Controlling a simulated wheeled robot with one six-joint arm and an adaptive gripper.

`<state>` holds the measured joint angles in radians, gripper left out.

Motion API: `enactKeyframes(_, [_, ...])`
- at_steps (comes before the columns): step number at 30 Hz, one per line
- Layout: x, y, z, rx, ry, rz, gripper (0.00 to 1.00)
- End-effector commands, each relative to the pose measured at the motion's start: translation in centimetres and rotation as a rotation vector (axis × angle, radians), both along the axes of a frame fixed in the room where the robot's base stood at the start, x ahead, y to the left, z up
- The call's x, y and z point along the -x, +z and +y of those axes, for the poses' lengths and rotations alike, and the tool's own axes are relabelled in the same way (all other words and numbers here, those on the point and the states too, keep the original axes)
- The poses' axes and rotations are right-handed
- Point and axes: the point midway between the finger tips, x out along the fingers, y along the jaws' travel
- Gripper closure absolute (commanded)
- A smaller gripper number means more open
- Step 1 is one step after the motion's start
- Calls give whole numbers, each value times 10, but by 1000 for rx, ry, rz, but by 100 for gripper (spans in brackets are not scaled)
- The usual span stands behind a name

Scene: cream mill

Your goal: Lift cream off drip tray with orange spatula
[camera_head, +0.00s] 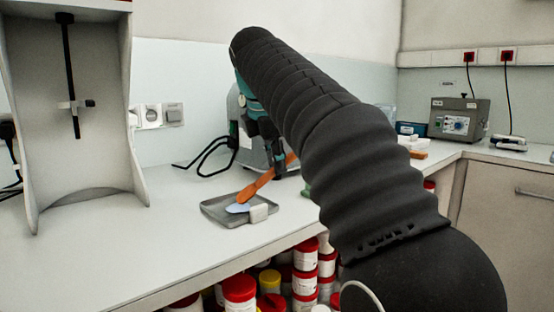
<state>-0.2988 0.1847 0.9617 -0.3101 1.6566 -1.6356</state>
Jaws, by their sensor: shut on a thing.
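The drip tray (212,211) is a shallow grey square tray on the white counter. An orange spatula (258,187) reaches down from my gripper at a slant, its low end over the tray. A pale bluish-white patch (237,208), which looks like the cream, lies in the tray at the spatula's tip. Whether the tip touches it I cannot tell. A small off-white block (259,213) sits at the tray's front right. My gripper (279,172) is shut on the spatula, above and right of the tray. My black-sleeved arm hides part of the gripper and the counter behind.
A grey-green machine (246,150) with black cables stands behind the tray. A tall grey stand (95,105) is at the left. A grey control box (459,118) is on the far right counter. Lidded tubs (239,290) fill the space below the counter. The counter left of the tray is clear.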

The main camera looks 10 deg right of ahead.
Motion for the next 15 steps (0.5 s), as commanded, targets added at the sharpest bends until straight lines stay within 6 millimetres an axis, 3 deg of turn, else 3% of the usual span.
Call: enactKeyframes(15, [0, -7, 0, 0, -1, 0, 100])
